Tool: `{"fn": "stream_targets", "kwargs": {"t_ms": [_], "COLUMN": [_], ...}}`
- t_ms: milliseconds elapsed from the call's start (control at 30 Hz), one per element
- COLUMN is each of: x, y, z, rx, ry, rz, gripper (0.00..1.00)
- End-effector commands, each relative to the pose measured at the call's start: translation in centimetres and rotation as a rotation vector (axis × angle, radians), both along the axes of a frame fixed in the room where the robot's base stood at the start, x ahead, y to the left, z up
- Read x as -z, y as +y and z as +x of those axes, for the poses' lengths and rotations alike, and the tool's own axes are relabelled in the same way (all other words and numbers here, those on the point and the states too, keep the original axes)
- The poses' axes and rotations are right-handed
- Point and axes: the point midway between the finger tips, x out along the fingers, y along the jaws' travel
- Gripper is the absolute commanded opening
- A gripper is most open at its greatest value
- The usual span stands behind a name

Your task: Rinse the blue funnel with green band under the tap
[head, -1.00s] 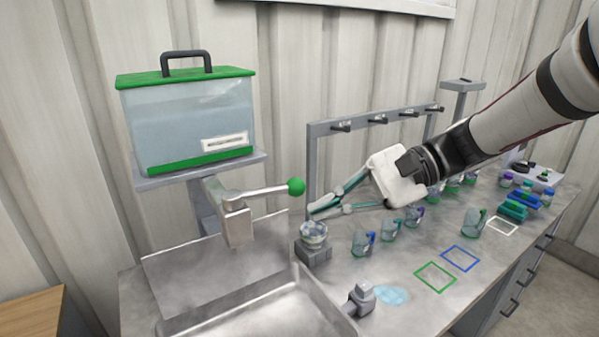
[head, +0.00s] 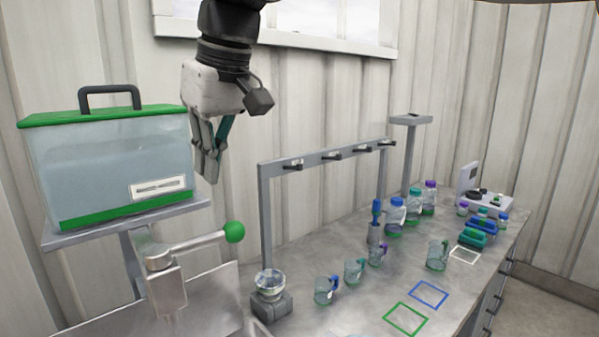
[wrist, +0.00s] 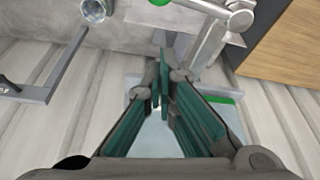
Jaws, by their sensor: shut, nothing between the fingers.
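The metal tap (head: 166,280) stands at the lower left of the head view, with a lever ending in a green ball knob (head: 234,232). It also shows at the top of the wrist view (wrist: 232,18). My gripper (head: 208,180) is raised above the lever, apart from it, just right of the water tank. Its fingers point down, shut and empty; the wrist view shows the fingertips (wrist: 162,75) together. I cannot make out a blue funnel with a green band in either view. The sink below the tap is mostly cut off in the head view.
A water tank (head: 110,165) with a green lid sits on a shelf at left. A glass bowl (head: 270,281) rests on a grey block. A peg rack (head: 325,154), several mugs, bottles and small trays occupy the counter. Green and blue outlined squares (head: 428,294) are empty.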

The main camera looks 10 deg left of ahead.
Motion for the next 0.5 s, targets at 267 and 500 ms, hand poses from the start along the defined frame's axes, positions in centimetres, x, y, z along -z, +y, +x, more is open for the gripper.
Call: {"fn": "stream_targets", "kwargs": {"t_ms": [267, 500], "x": [5.2, 7.6], "y": [1.5, 1.0], "z": [0.7, 0.4], "rx": [0.001, 0.003], "ry": [0.006, 0.002], "rz": [-0.004, 0.000], "gripper": [0.00, 0.00]}}
